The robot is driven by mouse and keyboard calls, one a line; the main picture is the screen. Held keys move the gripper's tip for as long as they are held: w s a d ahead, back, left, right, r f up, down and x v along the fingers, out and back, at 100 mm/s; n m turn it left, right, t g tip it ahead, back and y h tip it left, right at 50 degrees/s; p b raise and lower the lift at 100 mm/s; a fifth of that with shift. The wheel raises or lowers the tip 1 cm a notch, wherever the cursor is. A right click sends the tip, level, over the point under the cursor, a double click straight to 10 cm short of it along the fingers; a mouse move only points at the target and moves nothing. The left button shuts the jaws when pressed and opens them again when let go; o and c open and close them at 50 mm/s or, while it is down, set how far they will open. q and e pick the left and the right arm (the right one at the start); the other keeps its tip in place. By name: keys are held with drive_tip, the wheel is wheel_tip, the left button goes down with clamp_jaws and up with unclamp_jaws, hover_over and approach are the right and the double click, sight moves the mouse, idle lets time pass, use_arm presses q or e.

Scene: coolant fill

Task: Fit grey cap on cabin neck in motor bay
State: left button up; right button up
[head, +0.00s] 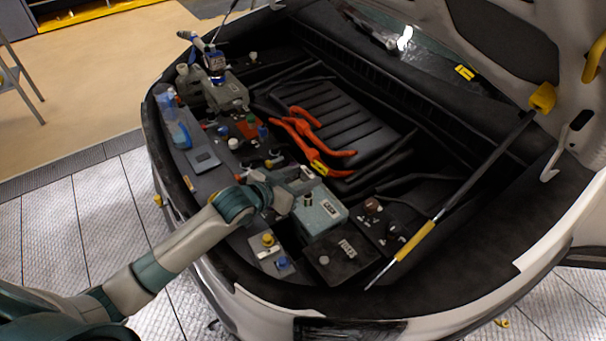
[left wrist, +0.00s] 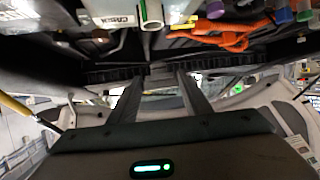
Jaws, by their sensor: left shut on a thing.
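A pale grey-green tank (head: 320,216) with a white label stands in the front middle of the motor bay. A neck (head: 307,200) rises from its top. In the left wrist view the label reads like CABIN, and an open neck (left wrist: 151,14) with a pale rim and green band stands beside it. My left gripper (head: 276,192) is just left of this neck, slightly above the tank. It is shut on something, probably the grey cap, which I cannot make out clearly. In the left wrist view its two dark fingers (left wrist: 160,90) reach forward. My right gripper is out of view.
Orange cables (head: 316,135) lie behind the tank. Several coloured caps and a black box (head: 336,262) crowd the bay. A hood prop with a yellow sleeve (head: 415,241) slants up at the right. The open hood (head: 510,45) hangs above the back right.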

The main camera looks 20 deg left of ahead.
use_arm(q)
drive_tip(key=shift+f+b, duration=0.7)
drive_tip(key=shift+f, duration=0.85)
drive_tip(key=shift+f+b, duration=0.35)
drive_tip(key=shift+f, duration=0.35)
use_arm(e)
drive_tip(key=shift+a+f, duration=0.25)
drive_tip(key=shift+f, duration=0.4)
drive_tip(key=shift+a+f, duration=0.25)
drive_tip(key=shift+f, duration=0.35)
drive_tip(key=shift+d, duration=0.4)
use_arm(q)
drive_tip(key=shift+p, duration=0.3)
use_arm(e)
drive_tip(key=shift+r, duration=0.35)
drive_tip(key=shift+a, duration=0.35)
use_arm(q)
drive_tip(key=shift+p, duration=0.3)
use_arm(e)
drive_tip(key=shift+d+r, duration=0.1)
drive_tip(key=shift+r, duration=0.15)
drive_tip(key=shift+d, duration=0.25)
use_arm(q)
drive_tip(key=shift+p, duration=0.3)
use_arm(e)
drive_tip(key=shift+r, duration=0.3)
